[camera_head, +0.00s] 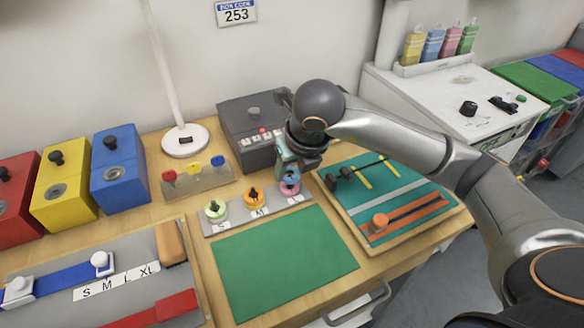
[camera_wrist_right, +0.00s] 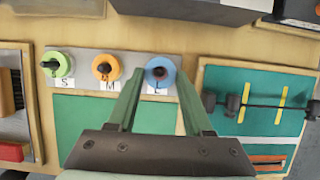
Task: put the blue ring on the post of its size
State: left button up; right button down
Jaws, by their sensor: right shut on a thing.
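The blue ring (camera_head: 288,175) is between the fingers of my right gripper (camera_head: 290,167), which is shut on it. In the right wrist view, the blue ring (camera_wrist_right: 150,74) encircles the dark top of the L post (camera_wrist_right: 159,72). In the head view it shows just above a pink ring (camera_head: 291,188) at the L place. The post board (camera_head: 235,216) also carries a green ring (camera_head: 215,211) on the S post and an orange ring (camera_head: 254,199) on the M post. Whether the blue ring touches the pink one is hidden. My left gripper is out of view.
A green mat (camera_head: 285,262) lies clear in front of the post board. A grey box (camera_head: 250,118) with buttons stands close behind my right gripper. A teal board (camera_head: 390,185) with sliders is to the right. Coloured boxes and a lamp (camera_head: 183,140) stand back left.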

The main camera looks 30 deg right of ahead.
jog(key=shift+f, duration=0.2)
dwell(0.3)
jog(key=shift+c, duration=1.2)
grip_release()
jog(key=shift+o, duration=0.4)
jog(key=shift+o, duration=0.8)
jog(key=shift+r, duration=0.1)
jog(key=shift+r+p, duration=2.05)
jog(key=shift+r, duration=1.4)
